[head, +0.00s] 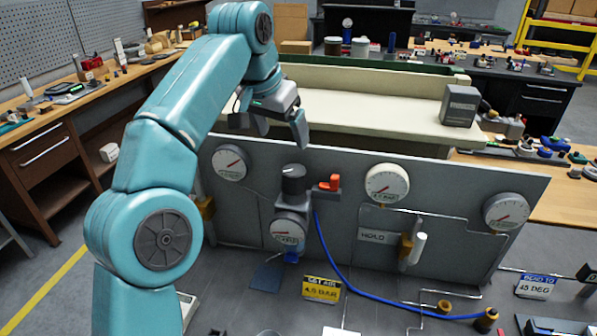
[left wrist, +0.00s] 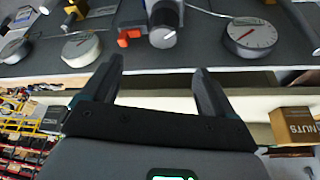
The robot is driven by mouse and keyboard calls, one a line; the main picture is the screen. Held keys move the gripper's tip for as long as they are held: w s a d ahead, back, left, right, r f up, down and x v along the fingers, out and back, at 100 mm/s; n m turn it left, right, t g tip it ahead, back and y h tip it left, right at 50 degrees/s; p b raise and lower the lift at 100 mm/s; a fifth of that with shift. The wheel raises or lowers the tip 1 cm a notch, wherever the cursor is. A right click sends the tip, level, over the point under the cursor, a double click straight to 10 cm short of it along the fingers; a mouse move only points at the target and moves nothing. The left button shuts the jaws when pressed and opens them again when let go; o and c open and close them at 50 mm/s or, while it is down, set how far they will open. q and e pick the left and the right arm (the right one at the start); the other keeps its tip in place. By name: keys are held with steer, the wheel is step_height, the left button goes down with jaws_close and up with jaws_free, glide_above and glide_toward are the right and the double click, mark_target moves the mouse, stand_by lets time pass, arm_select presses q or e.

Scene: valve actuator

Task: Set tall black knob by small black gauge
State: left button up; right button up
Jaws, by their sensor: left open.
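The tall black knob (head: 293,181) stands on the grey panel (head: 335,165), just above a small gauge (head: 289,228) with a pale face and dark rim. In the left wrist view the knob (left wrist: 164,28) shows with a grey end, beyond my fingertips. My left gripper (head: 279,126) is open and empty, above and behind the knob, apart from it. Its two fingers (left wrist: 158,75) spread wide in the left wrist view. The knob's pointer setting is too small to read. My right gripper is not in view.
A red-orange lever (head: 330,183) sits right of the knob. Larger white gauges (head: 229,163) (head: 387,183) (head: 505,211) flank it. A blue hose (head: 335,270) hangs below. A yellow tag (head: 321,289) stands in front. A cream bench (head: 370,118) lies behind the panel.

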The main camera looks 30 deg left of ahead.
arm_select(q)
steer(key=b, duration=0.2)
glide_above(293, 169)
steer(key=s, duration=0.3)
steer(key=f, duration=0.7)
steer(key=shift+w+a+f, duration=0.1)
steer(key=shift+w+a, duration=0.1)
steer(key=shift+a, duration=0.15)
steer(key=f, duration=0.1)
steer(key=w+f, duration=0.1)
steer(key=d+f, duration=0.1)
steer(key=f, duration=0.1)
steer(key=shift+w+d+b, duration=0.1)
steer(key=shift+w+b, duration=0.05)
steer(key=shift+b, duration=0.2)
steer(key=x, duration=0.2)
steer(key=shift+w+a+f, duration=0.25)
steer(key=shift+w+f, duration=0.05)
steer(key=shift+w, duration=0.05)
steer(key=shift+w+a+f, duration=0.1)
steer(key=shift+a+f, duration=0.05)
steer(key=shift+f, duration=0.1)
steer(key=shift+d+r, duration=0.15)
steer(key=shift+d, duration=0.2)
steer(key=shift+a, duration=0.2)
steer(key=c, duration=0.7)
steer(key=shift+c, duration=1.3)
steer(key=o, duration=1)
steer(key=shift+c, duration=0.2)
